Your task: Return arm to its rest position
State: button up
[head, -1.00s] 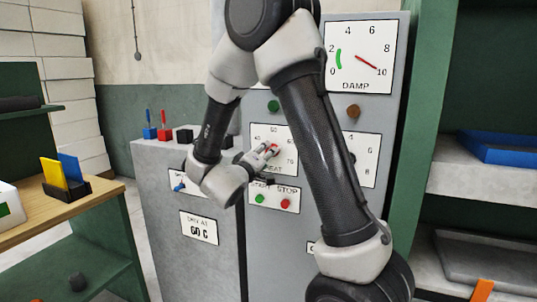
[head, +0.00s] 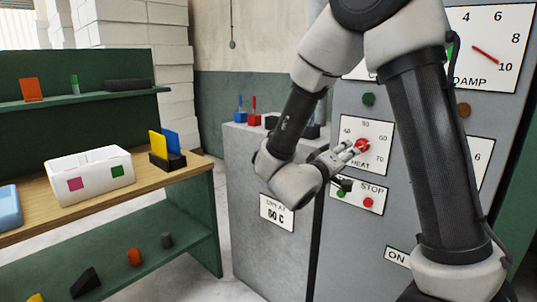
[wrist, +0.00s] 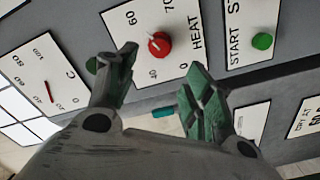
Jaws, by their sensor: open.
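My arm hangs in front of the grey press panel in the head view, bent at the elbow. My gripper (head: 350,152) points at the HEAT dial, close to its red knob (head: 362,146). In the wrist view my gripper (wrist: 163,68) has its two green-padded fingers spread, with nothing between them. The red HEAT knob (wrist: 159,45) shows beyond the fingertips and looks apart from them. Its pointer is towards the 60 side in the wrist view.
The green START button (wrist: 262,41) is beside the dial. A red button (head: 368,202) sits under STOP. A grey cabinet (head: 250,170) stands left of the panel. Farther left is a wooden-topped bench (head: 110,208) with a white box (head: 90,177). Floor shows between bench and cabinet.

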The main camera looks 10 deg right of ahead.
jog(key=w+a+f+t+y, duration=0.1)
jog(key=w+a+f+y, duration=0.4)
jog(key=f+y, duration=0.15)
jog(key=s+a+f+g+y, duration=0.3)
jog(key=a+f+y, duration=0.3)
jog(key=a+y, duration=0.4)
jog(key=s+d+r+n+g, duration=0.1)
jog(key=s+d+r+g, duration=0.15)
jog(key=s, duration=0.55)
jog(key=s+d+r+g, duration=0.2)
jog(key=s+r+g, duration=0.15)
jog(key=s, duration=0.55)
jog(key=s+d+r+m+h, duration=0.1)
jog(key=s+d+r, duration=0.3)
jog(key=d, duration=0.2)
jog(key=s+d+r+t+h, duration=0.1)
jog(key=s+d+r, duration=0.3)
jog(key=s+d, duration=0.1)
jog(key=shift+d+r+m, duration=0.25)
jog(key=shift+d+m, duration=0.15)
jog(key=shift+d, duration=0.3)
